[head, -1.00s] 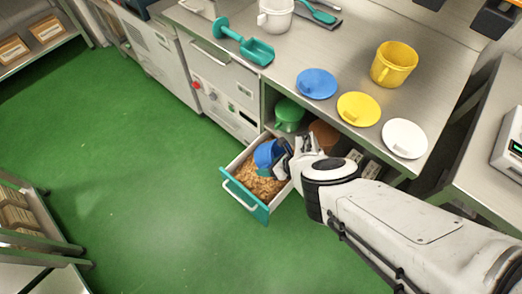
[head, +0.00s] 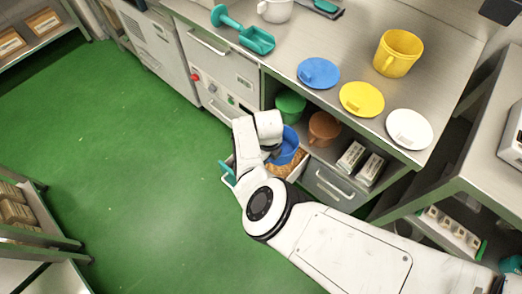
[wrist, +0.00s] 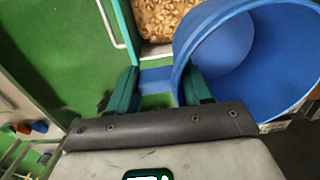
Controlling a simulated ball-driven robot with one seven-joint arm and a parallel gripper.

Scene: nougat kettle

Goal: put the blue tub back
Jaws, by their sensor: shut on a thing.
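The blue tub (head: 287,146) is held over the open drawer, in front of the shelf opening under the counter. In the wrist view the blue tub (wrist: 265,60) fills the right side, with its open mouth and bare blue inside showing. My gripper (wrist: 160,88) is shut on the tub's blue handle, which lies between the two teal fingers. In the head view my white wrist hides most of the fingers and part of the tub. A green tub (head: 290,106) and a brown tub (head: 323,128) stand on the shelf.
The drawer of nuts (head: 288,166) is pulled out below the tub. The counter holds a blue lid (head: 318,72), a yellow lid (head: 361,99), a white lid (head: 409,129), a yellow tub (head: 398,53) and a teal scoop (head: 256,39). White-labelled packs (head: 360,163) lie right of the brown tub.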

